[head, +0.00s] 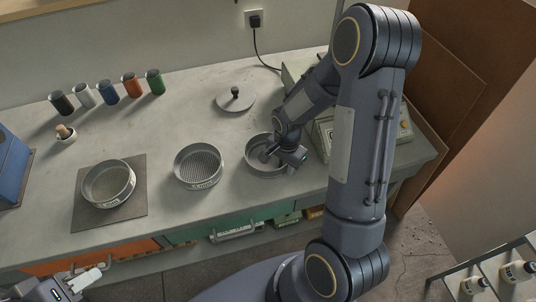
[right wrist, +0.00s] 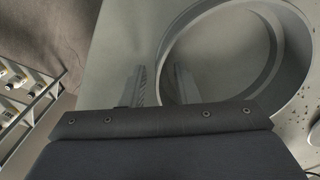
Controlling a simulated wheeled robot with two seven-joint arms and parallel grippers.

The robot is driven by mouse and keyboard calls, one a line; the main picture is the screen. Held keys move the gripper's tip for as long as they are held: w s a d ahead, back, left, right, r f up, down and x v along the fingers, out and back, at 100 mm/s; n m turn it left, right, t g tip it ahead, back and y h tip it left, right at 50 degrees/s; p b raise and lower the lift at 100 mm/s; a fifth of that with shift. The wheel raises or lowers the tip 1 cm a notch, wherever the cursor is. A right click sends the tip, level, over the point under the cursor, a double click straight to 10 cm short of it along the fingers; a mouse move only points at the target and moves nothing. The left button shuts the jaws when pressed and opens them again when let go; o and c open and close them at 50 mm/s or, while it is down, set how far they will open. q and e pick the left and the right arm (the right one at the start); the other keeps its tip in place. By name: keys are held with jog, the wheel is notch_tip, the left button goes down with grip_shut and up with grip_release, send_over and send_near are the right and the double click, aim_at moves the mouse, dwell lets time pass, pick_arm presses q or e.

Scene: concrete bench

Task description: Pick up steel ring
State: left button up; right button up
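The steel ring (head: 257,169) is a plain, low metal band on the concrete bench, right of two mesh sieves. It fills the upper right of the right wrist view (right wrist: 292,55). My right gripper (head: 269,156) reaches down at the ring, hiding part of its right side in the head view. In the right wrist view its two fingers (right wrist: 161,85) stand apart, one on each side of the ring's near wall, with gaps still showing. My left gripper (head: 85,284) is at the bottom left of the head view, away from the ring; its fingers are unclear.
A mesh sieve (head: 198,181) stands left of the ring; another sieve (head: 109,199) sits on a dark mat (head: 136,166). A lid with a knob (head: 235,102) lies behind. Several coloured jars (head: 131,86) stand at the back left. A greenish device (head: 322,143) is close on the right.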

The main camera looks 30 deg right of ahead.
grip_shut()
jog(key=shift+r, duration=0.1)
